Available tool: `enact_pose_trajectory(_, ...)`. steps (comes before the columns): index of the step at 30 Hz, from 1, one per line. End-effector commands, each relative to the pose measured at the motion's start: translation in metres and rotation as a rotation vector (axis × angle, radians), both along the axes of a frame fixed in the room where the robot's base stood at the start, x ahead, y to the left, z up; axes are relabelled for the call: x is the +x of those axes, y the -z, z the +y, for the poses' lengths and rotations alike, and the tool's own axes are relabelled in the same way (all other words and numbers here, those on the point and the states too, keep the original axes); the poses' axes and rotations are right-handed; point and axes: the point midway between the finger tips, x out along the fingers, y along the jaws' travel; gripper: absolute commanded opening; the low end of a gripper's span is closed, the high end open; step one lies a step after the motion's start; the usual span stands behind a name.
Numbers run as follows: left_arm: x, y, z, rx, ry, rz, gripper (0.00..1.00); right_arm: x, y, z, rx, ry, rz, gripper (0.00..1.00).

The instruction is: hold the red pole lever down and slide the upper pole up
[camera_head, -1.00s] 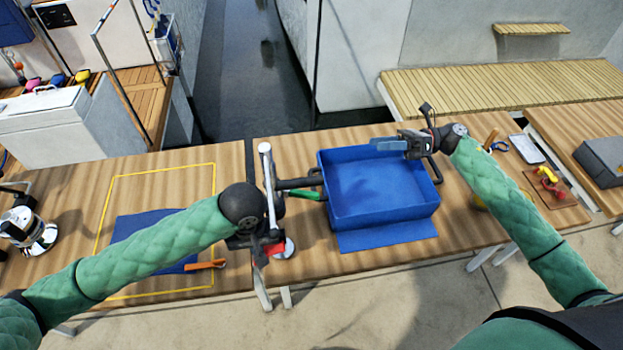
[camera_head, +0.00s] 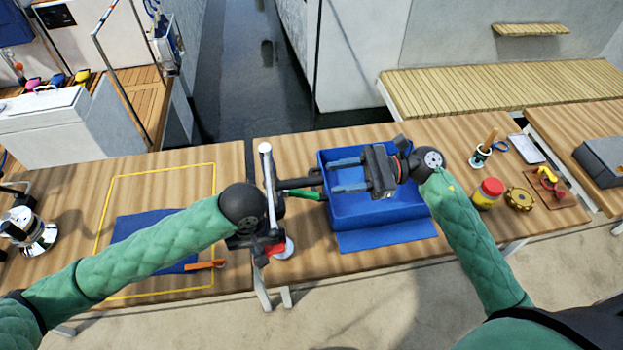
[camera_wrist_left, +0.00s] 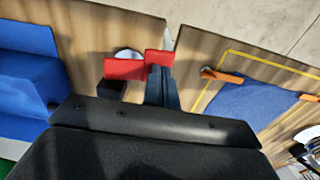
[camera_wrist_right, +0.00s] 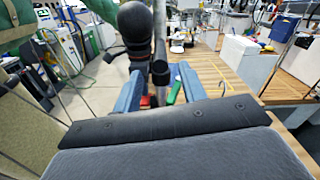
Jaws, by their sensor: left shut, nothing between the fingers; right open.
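The silver upper pole (camera_head: 267,165) stands upright at the front middle of the tables, with a pale cap. The red pole lever (camera_head: 274,248) is low on it and also shows in the left wrist view (camera_wrist_left: 124,69). My left gripper (camera_wrist_left: 162,78) is shut and empty, its fingertips right at the red lever; I cannot tell how far the lever is pressed. My right gripper (camera_head: 332,176) is open and empty above the blue bin, pointing left toward the pole. In the right wrist view the pole (camera_wrist_right: 160,35) is ahead, between the open fingers.
The blue bin (camera_head: 390,208) is right of the pole, under my right gripper. A dark horizontal bar and a green-handled thing (camera_head: 300,194) lie between pole and bin. A red-lidded jar (camera_head: 488,192) is farther right. A blue cloth (camera_head: 150,228) lies left.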

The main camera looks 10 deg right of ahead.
Motion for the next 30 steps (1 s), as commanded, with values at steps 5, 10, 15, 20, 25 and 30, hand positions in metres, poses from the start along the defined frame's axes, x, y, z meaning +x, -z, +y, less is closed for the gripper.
enact_pose_trajectory(5, 0.000, 0.000, 0.000, 0.000, 0.000, 0.001, 0.00, 0.000, 0.000, 0.031, 0.002, 0.000, 0.000, 0.41)
enact_pose_trajectory(10, 0.000, 0.000, 0.000, 0.000, 0.000, 0.001, 0.00, 0.000, 0.000, 0.053, 0.002, 0.000, 0.002, 0.41)
enact_pose_trajectory(15, 0.000, 0.000, 0.000, 0.000, 0.000, 0.001, 0.00, 0.000, 0.000, 0.064, 0.001, 0.000, 0.002, 0.41)
enact_pose_trajectory(20, 0.000, 0.000, 0.000, 0.000, 0.000, 0.001, 0.00, 0.000, 0.000, 0.067, 0.000, 0.001, 0.002, 0.41)
enact_pose_trajectory(25, 0.000, 0.000, 0.000, 0.000, 0.000, 0.001, 0.00, 0.000, 0.000, 0.067, 0.000, 0.001, 0.002, 0.41)
enact_pose_trajectory(30, 0.000, 0.000, 0.000, 0.000, 0.000, 0.001, 0.00, 0.000, 0.000, 0.067, 0.000, 0.001, 0.002, 0.08)
